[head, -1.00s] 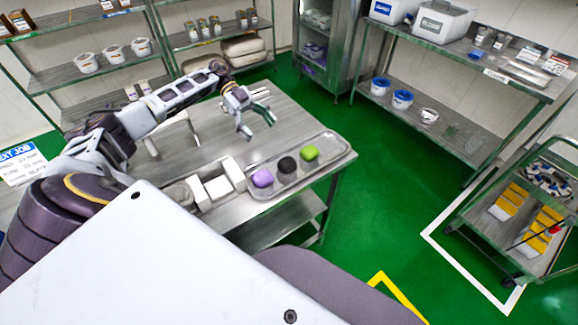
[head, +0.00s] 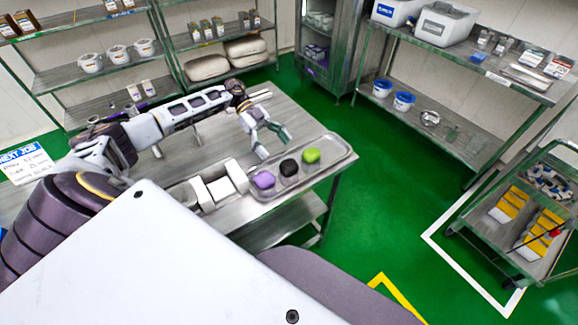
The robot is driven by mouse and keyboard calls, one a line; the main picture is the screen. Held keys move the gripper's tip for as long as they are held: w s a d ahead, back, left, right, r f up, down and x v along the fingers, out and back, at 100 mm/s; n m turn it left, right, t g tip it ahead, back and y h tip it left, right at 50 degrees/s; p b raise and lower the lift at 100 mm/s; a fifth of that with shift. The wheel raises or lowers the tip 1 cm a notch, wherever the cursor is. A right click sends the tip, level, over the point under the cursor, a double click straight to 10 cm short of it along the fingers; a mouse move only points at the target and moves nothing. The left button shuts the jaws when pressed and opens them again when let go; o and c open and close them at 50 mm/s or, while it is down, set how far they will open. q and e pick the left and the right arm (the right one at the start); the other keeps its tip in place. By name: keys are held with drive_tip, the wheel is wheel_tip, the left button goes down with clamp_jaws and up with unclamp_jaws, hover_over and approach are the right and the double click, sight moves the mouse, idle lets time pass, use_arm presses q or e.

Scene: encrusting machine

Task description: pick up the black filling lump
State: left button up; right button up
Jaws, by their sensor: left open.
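The black filling lump (head: 289,167) sits on a metal tray (head: 333,163) at the right end of the steel table. It lies between a purple lump (head: 264,180) on its left and a green lump (head: 311,155) on its right. My left gripper (head: 274,143) is open and empty. It hangs above the table just behind the tray, a little up and left of the black lump in the picture, apart from it. My right gripper is not in view.
White blocks (head: 220,184) stand on the table left of the tray. Shelves with tubs (head: 118,57) stand behind the table. A steel rack (head: 455,65) and a cart (head: 520,215) are at the right. Green floor (head: 385,200) between is clear.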

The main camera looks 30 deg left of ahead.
use_arm(q)
drive_tip(key=shift+x, duration=0.85)
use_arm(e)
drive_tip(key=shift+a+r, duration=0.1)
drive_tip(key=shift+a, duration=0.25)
